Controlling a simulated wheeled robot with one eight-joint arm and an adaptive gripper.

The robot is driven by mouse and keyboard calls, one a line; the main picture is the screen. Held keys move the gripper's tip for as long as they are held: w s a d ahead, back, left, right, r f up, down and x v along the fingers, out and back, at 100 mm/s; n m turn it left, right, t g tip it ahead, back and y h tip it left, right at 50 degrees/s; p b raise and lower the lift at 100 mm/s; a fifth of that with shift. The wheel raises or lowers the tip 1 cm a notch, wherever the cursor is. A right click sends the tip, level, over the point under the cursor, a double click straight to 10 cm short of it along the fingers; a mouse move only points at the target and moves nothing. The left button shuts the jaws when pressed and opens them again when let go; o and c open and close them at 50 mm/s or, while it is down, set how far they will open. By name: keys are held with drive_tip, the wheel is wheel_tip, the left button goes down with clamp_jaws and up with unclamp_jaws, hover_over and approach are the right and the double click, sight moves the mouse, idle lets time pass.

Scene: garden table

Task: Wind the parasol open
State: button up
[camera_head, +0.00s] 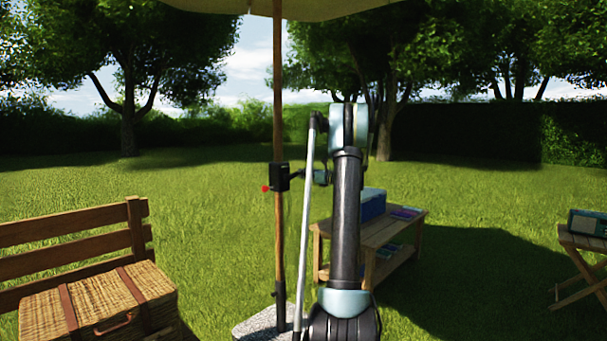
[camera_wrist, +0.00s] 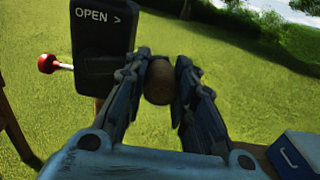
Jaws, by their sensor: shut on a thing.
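The parasol's wooden pole (camera_head: 278,90) stands upright, and the underside of its pale canopy (camera_head: 300,8) shows at the top edge; how far it is spread I cannot tell. A black crank housing (camera_head: 279,177) sits on the pole. It shows in the wrist view (camera_wrist: 104,42), marked "OPEN >", with a red-balled lever (camera_wrist: 47,63) on its left. My gripper (camera_wrist: 158,78) is shut on a round brown knob (camera_wrist: 159,90), just right of the housing. The crank arm behind the knob is hidden. In the head view my gripper is small beside the housing.
A wicker hamper (camera_head: 95,302) rests on a wooden bench (camera_head: 70,250) at left. A low wooden table (camera_head: 385,235) with a blue box (camera_head: 372,203) stands behind my arm. A folding stool (camera_head: 585,242) is at far right. Open lawn lies between.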

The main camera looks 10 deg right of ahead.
drive_tip(key=s+a+f, duration=0.2)
drive_tip(key=a+f, duration=0.2)
drive_tip(key=f, duration=0.5)
drive_tip(key=shift+s+f, duration=0.35)
drive_tip(key=shift+s, duration=0.05)
drive_tip(key=o, duration=1.2)
drive_tip(key=shift+c, duration=0.2)
drive_tip(key=shift+d, duration=0.15)
